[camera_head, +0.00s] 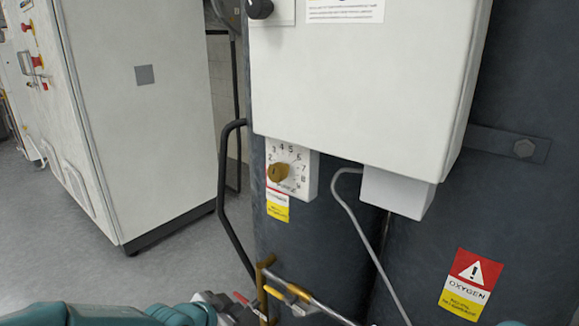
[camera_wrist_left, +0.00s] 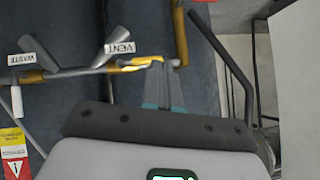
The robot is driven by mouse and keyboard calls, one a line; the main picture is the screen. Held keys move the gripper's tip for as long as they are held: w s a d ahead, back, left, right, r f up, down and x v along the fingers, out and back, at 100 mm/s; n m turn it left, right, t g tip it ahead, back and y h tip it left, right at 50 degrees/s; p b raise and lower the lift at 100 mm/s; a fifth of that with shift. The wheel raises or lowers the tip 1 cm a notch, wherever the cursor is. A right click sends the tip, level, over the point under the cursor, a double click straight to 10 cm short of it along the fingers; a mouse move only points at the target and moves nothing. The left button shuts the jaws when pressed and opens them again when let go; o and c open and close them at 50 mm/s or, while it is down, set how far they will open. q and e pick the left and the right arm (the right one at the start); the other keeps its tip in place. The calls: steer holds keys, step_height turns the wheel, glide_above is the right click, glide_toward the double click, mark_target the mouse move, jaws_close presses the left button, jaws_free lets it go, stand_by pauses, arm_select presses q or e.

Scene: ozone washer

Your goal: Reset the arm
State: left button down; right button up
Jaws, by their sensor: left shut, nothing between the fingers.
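My left arm (camera_head: 130,315) comes in along the bottom of the head view. Its gripper (camera_head: 248,303) is low in that view, beside a brass pipe fitting (camera_head: 264,290). In the left wrist view the left gripper (camera_wrist_left: 165,66) is shut and empty. Its fingertips overlap a horizontal brass-and-steel pipe (camera_wrist_left: 135,63) in that view; I cannot tell whether they touch it. My right gripper is not in view.
A dark tank (camera_head: 325,250) carries a white box (camera_head: 360,80) and a numbered dial (camera_head: 290,170). A black handle (camera_head: 228,190) stands left of it. A grey cabinet (camera_head: 140,110) stands farther left, with open floor (camera_head: 60,240) in front. Wrist-view labels read VENT (camera_wrist_left: 120,47) and WASTE (camera_wrist_left: 22,59).

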arm_select(q)
steer(key=s+d+f+n+g, duration=0.1)
steer(key=s+f+n+g, duration=0.1)
steer(key=s+f, duration=0.55)
steer(key=s+f+n+g, duration=0.1)
steer(key=s+f+g, duration=0.25)
steer(key=f, duration=0.75)
steer(key=s+d+f+n+g, duration=0.1)
steer(key=s+f+n+g, duration=0.2)
steer(key=s, duration=0.5)
steer(key=s+d+f+n, duration=0.1)
steer(key=s+f+n, duration=0.2)
steer(key=s+f, duration=0.35)
step_height(320, 180, up, 23)
steer(key=s+n+p, duration=0.1)
steer(key=p, duration=2)
steer(key=shift+s+a+n, duration=0.15)
steer(key=shift+s+n, duration=0.05)
steer(key=shift+n, duration=0.1)
